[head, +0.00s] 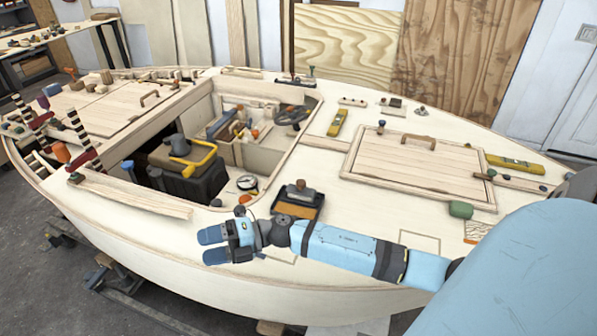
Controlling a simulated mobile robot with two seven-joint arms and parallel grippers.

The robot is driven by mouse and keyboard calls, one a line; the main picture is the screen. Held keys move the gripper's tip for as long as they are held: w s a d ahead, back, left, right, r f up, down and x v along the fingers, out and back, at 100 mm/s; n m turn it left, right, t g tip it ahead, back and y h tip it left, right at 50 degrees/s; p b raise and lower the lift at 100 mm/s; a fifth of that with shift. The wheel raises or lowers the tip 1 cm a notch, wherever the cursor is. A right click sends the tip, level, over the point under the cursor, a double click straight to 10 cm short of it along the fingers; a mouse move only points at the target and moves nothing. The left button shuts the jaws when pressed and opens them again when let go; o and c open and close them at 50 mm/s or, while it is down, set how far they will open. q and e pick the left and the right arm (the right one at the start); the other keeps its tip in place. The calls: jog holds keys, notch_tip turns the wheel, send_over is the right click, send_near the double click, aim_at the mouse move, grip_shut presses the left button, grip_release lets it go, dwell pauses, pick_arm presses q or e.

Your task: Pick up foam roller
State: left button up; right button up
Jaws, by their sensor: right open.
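My right gripper (212,246) reaches in from the right over the near side deck of the plywood hull. Its two blue fingers point left and are apart, with nothing between them. A short green cylinder (460,209), which may be the foam roller, lies on the deck at the right, behind my right forearm and well away from the fingers. A dark tray (318,201) with an orange-brown inside and a grey block stands just behind my right wrist. I cannot tell for sure which thing is the foam roller. My left gripper is out of view.
A raised hatch (410,165) with a wooden handle lies at the right. A loose plank (130,194) lies at the left. The near deck around the fingers is clear.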

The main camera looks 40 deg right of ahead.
jog(key=w+d+f+n+g+h+b, duration=0.35)
jog(key=d+n+g, duration=0.25)
jog(key=n, duration=0.2)
notch_tip(320, 180, up, 6)
jog(key=n+g+h+b, duration=0.15)
jog(key=h+b, duration=0.35)
jog(key=h, duration=0.9)
send_over(301, 182)
jog(key=a, duration=0.1)
jog(key=f, duration=0.7)
jog(key=shift+w+d+f+b, duration=0.1)
jog(key=shift+d+f+b, duration=0.2)
jog(key=shift+d+f, duration=0.2)
jog(key=shift+f, duration=1.35)
jog(key=shift+d+f, duration=0.1)
jog(key=shift+f, duration=1.4)
jog(key=c, duration=1.1)
